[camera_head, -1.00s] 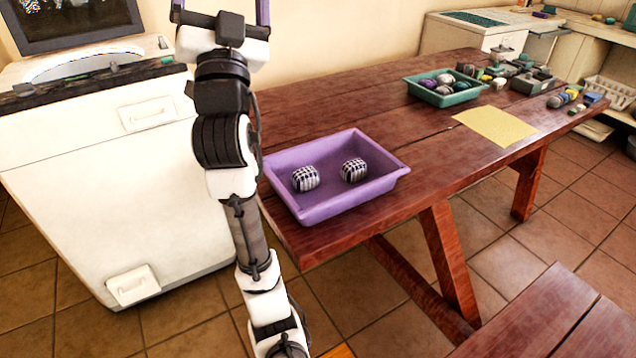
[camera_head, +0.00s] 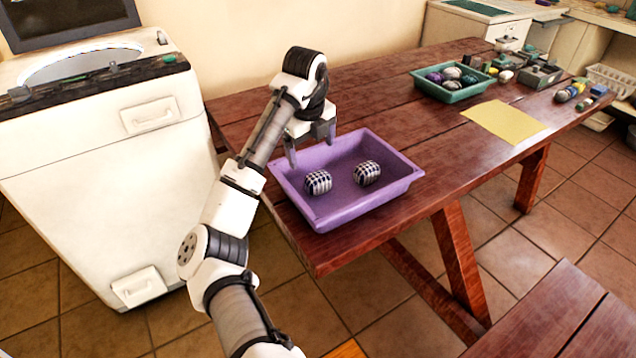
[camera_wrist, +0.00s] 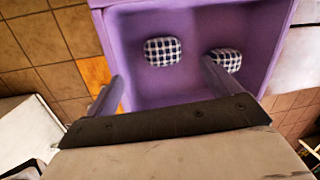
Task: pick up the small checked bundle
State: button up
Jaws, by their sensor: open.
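Two checked bundles, dark and white, lie apart in the purple tray (camera_head: 393,190). They look close in size, and I cannot tell surely which is the small one. In the head view one bundle (camera_head: 318,182) is at the left and the other (camera_head: 367,173) at the right. My gripper (camera_head: 312,153) is open and empty, pointing down above the tray's back left part. In the wrist view my gripper (camera_wrist: 162,72) has its fingers apart. One bundle (camera_wrist: 163,52) shows whole beyond the gap; the other (camera_wrist: 228,59) is partly hidden by the right finger.
The tray stands near the front left end of the wooden table (camera_head: 400,128). A green tray (camera_head: 452,94) of round items, a yellow sheet (camera_head: 505,121) and several small objects are farther right. A white cabinet (camera_head: 95,190) stands left of the table. Bare tabletop lies between the trays.

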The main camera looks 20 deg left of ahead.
aim_at(317, 176)
jog(key=f, duration=0.2)
jog(key=w+f, duration=0.1)
jog(key=f, duration=0.1)
jog(key=shift+f, duration=0.4)
jog(key=shift+w+d+f+p, duration=0.1)
jog(key=shift+d+f+p, duration=0.15)
jog(key=shift+f, duration=1.05)
jog(key=shift+w+d+f+p, duration=0.1)
jog(key=shift+d+f, duration=0.15)
jog(key=shift+f, duration=1.05)
jog(key=shift+s, duration=0.1)
jog(key=shift+c, duration=0.4)
jog(key=c, duration=1.1)
jog(key=shift+r, duration=0.1)
jog(key=shift+c, duration=0.2)
